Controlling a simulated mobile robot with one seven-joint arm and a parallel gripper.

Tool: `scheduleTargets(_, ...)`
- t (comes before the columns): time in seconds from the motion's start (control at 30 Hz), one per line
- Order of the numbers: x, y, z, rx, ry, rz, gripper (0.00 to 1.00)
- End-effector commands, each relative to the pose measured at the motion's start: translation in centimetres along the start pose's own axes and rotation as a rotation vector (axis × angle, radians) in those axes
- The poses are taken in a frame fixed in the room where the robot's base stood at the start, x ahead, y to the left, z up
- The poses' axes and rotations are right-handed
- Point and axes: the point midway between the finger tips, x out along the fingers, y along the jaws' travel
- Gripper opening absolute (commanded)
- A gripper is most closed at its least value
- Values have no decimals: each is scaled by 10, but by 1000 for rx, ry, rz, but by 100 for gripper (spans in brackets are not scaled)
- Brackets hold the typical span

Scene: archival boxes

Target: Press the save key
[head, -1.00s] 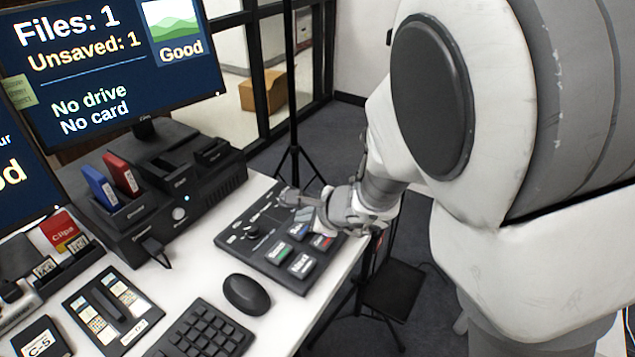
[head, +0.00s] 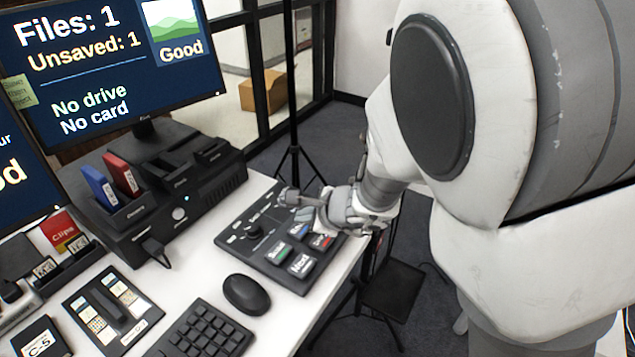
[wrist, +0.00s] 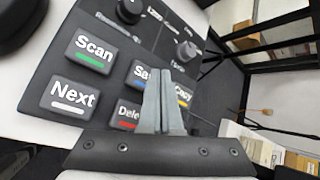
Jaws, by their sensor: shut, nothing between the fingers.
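The save key (wrist: 138,76) is a dark key with a blue bar on the black control panel (wrist: 62,55). In the wrist view my closed fingers cover its right part, so only "Sa" shows. My gripper (wrist: 165,75) is shut and empty, with its fingertips over the panel between the save key and the copy key (wrist: 184,94). I cannot tell whether the tips touch anything.
The scan key (wrist: 95,49), next key (wrist: 70,97) and delete key (wrist: 128,113) are close around. A knob (wrist: 187,51) stands beyond the fingertips. A mouse (head: 246,294) and keypad (head: 203,332) lie left of the panel. The monitor (head: 110,60) reads "Unsaved: 1".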

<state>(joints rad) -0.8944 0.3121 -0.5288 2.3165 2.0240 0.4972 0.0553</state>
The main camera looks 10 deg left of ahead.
Motion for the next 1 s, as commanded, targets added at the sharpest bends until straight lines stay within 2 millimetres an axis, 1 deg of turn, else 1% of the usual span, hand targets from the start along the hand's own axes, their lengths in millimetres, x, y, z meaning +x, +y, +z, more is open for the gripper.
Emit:
scheduleTargets(0.5, 7, 5, -5, 1, -1, -1, 0)
scheduleTargets(1.0, 7, 5, -5, 0, 0, 0, 0)
